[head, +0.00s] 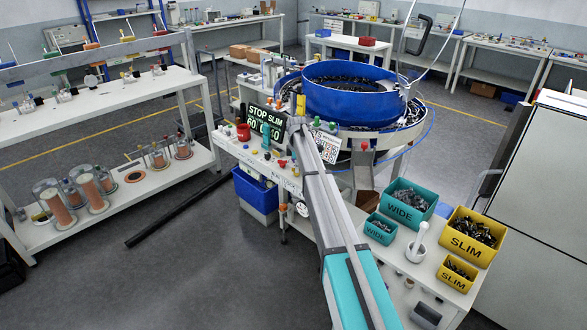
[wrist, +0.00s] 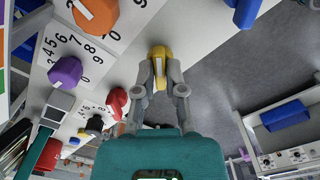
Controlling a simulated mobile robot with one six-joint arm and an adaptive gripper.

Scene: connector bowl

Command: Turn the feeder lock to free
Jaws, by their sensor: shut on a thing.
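In the wrist view, my gripper (wrist: 161,69) is shut on a yellow knob (wrist: 160,52) with a pale stripe on its face. One finger lies on each side of it. The knob sits near the edge of the white panel (wrist: 122,66). I take this knob to be the feeder lock, but no label for it is readable, and the mark its stripe points to cannot be told. In the head view, my arm reaches to the feeder bench, and my gripper and the held knob cannot be made out clearly.
An orange-red dial (wrist: 97,14), a purple knob (wrist: 65,72) and a red knob (wrist: 117,98) stand left of my gripper. A blue part (wrist: 247,10) is at upper right.

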